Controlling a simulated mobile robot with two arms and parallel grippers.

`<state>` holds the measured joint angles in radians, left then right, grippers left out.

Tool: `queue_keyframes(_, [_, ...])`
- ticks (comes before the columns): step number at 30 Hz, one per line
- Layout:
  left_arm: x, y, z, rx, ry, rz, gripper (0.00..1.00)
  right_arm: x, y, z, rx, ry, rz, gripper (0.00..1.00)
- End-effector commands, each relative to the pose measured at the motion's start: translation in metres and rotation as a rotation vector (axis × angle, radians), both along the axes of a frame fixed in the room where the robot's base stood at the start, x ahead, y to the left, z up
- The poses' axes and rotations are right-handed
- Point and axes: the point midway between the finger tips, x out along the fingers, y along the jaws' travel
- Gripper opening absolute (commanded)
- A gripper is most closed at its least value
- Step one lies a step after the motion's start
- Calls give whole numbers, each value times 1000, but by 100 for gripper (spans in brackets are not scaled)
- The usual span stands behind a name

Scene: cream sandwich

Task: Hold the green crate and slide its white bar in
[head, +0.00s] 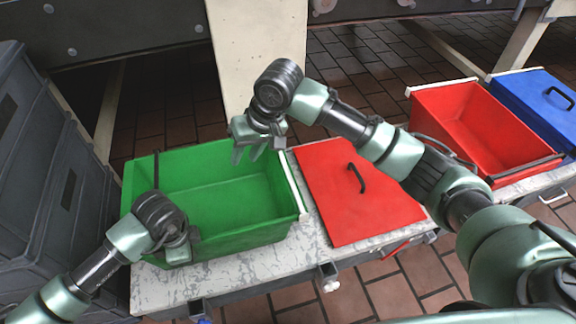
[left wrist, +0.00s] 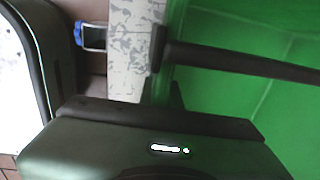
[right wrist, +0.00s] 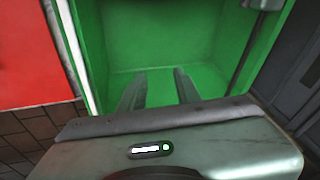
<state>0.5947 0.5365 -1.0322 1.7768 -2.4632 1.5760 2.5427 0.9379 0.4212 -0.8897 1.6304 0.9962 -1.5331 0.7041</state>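The green crate (head: 215,175) stands open on the table, its green inside also showing in the right wrist view (right wrist: 160,40). The white bar (head: 294,180) lies along the crate's right edge; a pale strip shows there in the right wrist view (right wrist: 66,45). My left gripper (head: 180,252) is at the crate's front-left rim. Its fingers are mostly hidden, so its grip is unclear. A dark bar (left wrist: 240,60) crosses its wrist view. My right gripper (head: 248,152) is above the crate's back right part, left of the white bar. Its fingers (right wrist: 158,90) are apart, with nothing between them.
A red lid with a black handle (head: 360,190) lies right of the green crate. A red crate (head: 470,125) and a blue lid (head: 535,100) are farther right. Stacked grey crates (head: 50,180) stand close on the left. A pale post (head: 255,50) rises behind the crate.

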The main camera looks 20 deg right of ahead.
Motion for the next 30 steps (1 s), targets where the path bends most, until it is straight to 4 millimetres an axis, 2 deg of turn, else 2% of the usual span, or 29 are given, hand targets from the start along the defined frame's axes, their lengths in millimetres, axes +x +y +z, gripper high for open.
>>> queue_keyframes(1, [0,0,0,1,0,1,0,4,-23,10,-70,53,-41,33])
queue_keyframes(3, [0,0,0,1,0,1,0,1,-49,21,-148,127,-91,33])
queue_keyframes(6, [0,0,0,1,0,1,0,-3,-78,36,-230,204,-147,33])
queue_keyframes(9, [0,0,0,1,0,1,0,-7,-94,45,-277,249,-182,33])
queue_keyframes(12, [0,0,0,1,0,1,0,-9,-100,45,-296,269,-196,33])
queue_keyframes(17, [0,0,0,1,0,1,0,-10,-101,24,-298,274,-197,33])
queue_keyframes(24, [0,0,0,1,0,1,0,-10,-101,-25,-298,272,-197,33])
queue_keyframes(30, [0,0,0,1,0,0,0,-9,-101,-56,-297,270,-197,33])
